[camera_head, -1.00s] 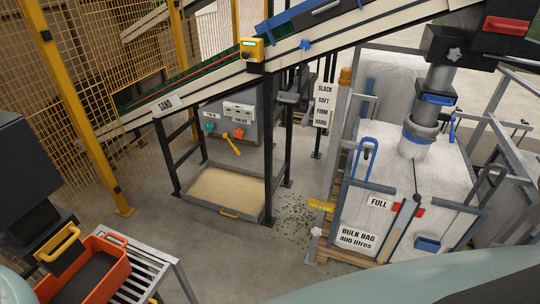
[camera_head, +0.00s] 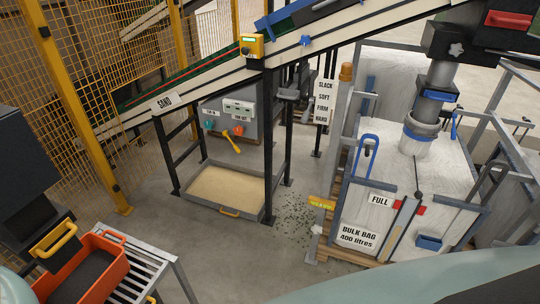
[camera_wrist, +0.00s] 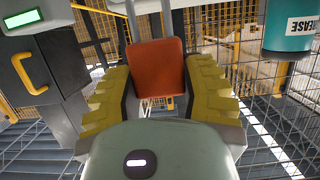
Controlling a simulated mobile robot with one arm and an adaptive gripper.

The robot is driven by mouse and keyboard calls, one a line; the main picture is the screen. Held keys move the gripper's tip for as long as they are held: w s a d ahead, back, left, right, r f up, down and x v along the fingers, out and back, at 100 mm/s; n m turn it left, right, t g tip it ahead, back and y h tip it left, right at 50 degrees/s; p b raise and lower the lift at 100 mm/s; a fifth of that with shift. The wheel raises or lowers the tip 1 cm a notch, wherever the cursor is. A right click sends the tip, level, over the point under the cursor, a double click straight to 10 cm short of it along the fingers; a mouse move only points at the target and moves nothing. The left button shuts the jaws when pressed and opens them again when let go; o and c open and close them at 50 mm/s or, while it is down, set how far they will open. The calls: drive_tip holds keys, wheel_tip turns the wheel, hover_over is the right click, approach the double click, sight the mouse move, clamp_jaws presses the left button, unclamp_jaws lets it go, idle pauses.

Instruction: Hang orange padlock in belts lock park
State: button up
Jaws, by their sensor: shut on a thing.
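In the wrist view, an orange padlock (camera_wrist: 158,68) is held between the yellow ribbed fingers of my gripper (camera_wrist: 158,92). Its body faces the camera, and its grey shackle (camera_wrist: 188,22) points up and away. My gripper is shut on the padlock. The gripper and padlock do not show in the head view, where only pale parts of my own body show along the bottom edge. I cannot make out a place marked as the belts lock park in either view.
In the wrist view, a grey cabinet with a yellow handle (camera_wrist: 30,72) stands at left, and a teal container (camera_wrist: 288,28) at upper right before mesh. The head view shows a sloping conveyor (camera_head: 210,82), sand tray (camera_head: 222,212), bulk bag station (camera_head: 358,238) and orange bin (camera_head: 112,262).

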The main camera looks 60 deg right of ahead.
drive_tip(key=shift+f+b, duration=1.8)
drive_tip(key=shift+b, duration=0.35)
drive_tip(key=o, duration=1.2)
drive_tip(key=shift+o, duration=0.2)
drive_tip(key=v, duration=1.2)
